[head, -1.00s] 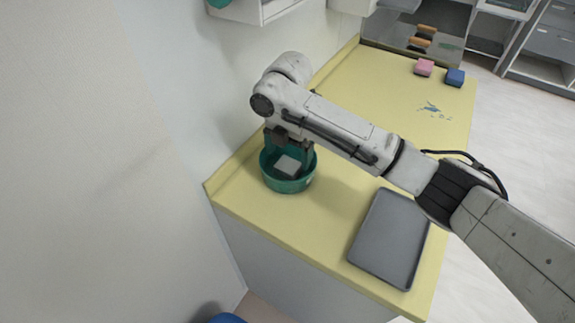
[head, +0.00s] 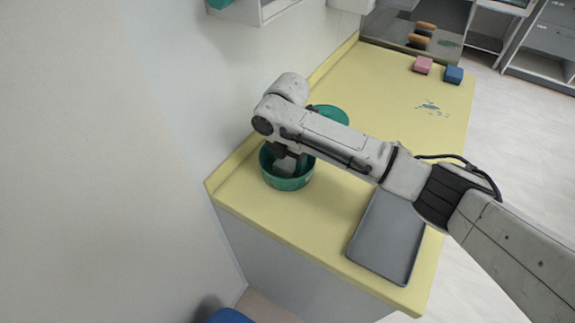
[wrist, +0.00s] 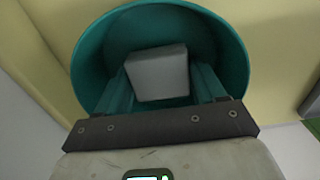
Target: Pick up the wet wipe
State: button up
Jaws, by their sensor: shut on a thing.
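The wet wipe is a pale grey block (wrist: 158,75). In the wrist view it sits between my two gripper fingers, inside a round green tub (wrist: 240,65). In the head view the wipe (head: 285,168) is partly hidden by my gripper (head: 288,160), which reaches down into the tub (head: 288,184) near the counter's left end. My gripper is shut on the wipe, and its fingers (wrist: 162,92) flank it on both sides. I cannot tell whether the wipe is clear of the tub floor.
A grey tray (head: 386,240) lies at the yellow counter's (head: 320,215) front right. Another green round thing (head: 333,113) shows behind my arm. Blue marks (head: 431,106), a pink block (head: 423,64) and a blue block (head: 454,74) are farther back. A wall stands left.

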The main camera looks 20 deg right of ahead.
jog(key=c, duration=0.3)
jog(key=shift+r, duration=0.15)
jog(key=shift+r, duration=0.6)
jog(key=shift+c, duration=0.8)
jog(key=s+a+r, duration=0.2)
jog(key=s+r, duration=0.9)
jog(key=s, duration=0.3)
jog(key=shift+a+r, duration=0.15)
jog(key=shift+r, duration=0.15)
jog(key=shift+w, duration=0.1)
